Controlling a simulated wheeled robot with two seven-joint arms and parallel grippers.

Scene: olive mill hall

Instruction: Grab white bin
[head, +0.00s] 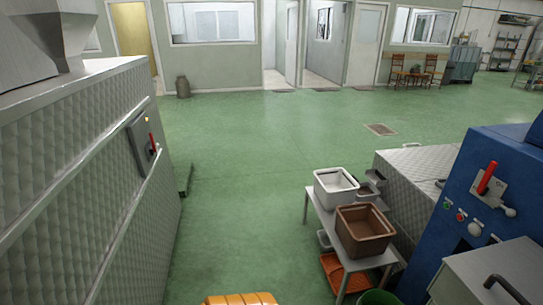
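The white bin (336,181) is an open, rectangular tub. It stands upright on the far end of a small grey table (347,258) at the lower right of the head view. A brown bin (364,223) stands on the same table, just nearer than the white one. A yellow-orange piece shows at the bottom edge of the view; I cannot tell what it is. Neither of my grippers is in view.
A blue machine (497,190) and a steel unit (415,175) stand close to the table's right. A large steel machine (75,185) fills the left. An orange crate (345,272) sits under the table, with a green tub (379,297) nearby. The green floor (240,180) between is clear.

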